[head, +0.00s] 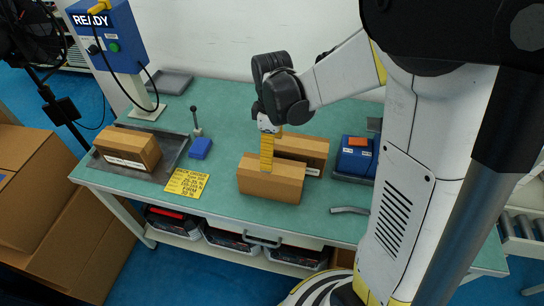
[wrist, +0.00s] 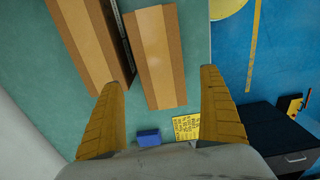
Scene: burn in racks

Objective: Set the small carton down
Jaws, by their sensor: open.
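A brown carton (head: 270,190) rests on the green workbench, nearest the front edge. It also shows in the wrist view (wrist: 156,60), between my fingers with a gap on each side. A second brown carton (head: 312,153) stands close behind it, and in the wrist view (wrist: 84,38) it lies left of the first. A third carton (head: 128,148) with a white label lies on the dark tray at the left. My gripper (head: 267,168) is open above the front carton, holding nothing. I cannot tell which carton is the small one.
The dark tray (head: 172,158), blue block (head: 200,148) and yellow sign (head: 187,183) are on the left of the bench. A blue bin (head: 355,157) and a grey curved handle (head: 350,210) are to the right. Bare bench (head: 225,215) shows at the front.

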